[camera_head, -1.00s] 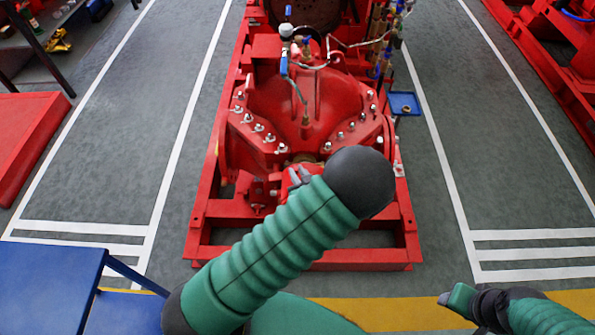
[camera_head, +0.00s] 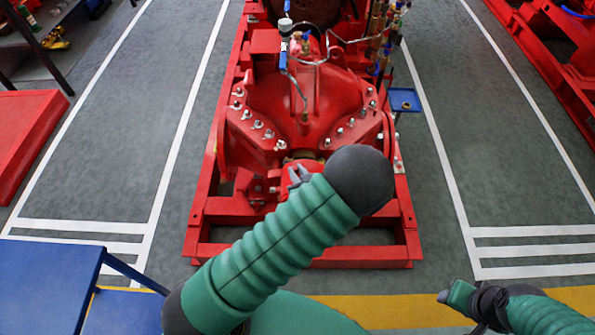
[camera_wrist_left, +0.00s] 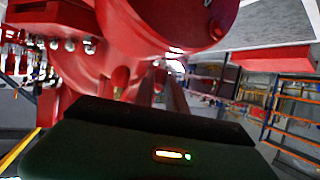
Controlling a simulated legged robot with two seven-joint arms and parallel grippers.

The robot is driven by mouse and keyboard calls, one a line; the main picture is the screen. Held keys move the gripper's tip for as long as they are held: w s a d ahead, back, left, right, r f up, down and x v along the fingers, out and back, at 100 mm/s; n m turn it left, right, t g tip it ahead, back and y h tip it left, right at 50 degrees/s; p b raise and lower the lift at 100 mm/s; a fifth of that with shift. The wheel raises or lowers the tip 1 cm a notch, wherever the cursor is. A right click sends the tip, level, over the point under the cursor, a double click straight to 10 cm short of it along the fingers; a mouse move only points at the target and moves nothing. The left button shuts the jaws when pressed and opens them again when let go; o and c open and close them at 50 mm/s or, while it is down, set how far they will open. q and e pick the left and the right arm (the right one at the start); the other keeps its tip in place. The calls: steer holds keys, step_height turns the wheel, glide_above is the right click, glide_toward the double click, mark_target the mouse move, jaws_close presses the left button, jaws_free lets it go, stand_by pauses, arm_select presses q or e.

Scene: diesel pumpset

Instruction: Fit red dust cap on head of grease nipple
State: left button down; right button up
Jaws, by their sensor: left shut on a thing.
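I cannot make out the red dust cap or the grease nipple in either view. My right gripper (camera_head: 446,296) is low at the right, away from the pumpset, and its jaws are unclear.
The red base frame (camera_head: 406,230) surrounds the pump. Bolts stud the casing flanges. A blue table (camera_head: 50,275) stands at lower left and a small blue tray (camera_head: 404,100) to the pump's right. Shelving (camera_wrist_left: 285,100) stands far off.

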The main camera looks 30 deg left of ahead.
arm_select(q)
steer(key=shift+f+b, duration=0.4)
steer(key=shift+f, duration=0.25)
steer(key=c, duration=1.3)
jaws_free()
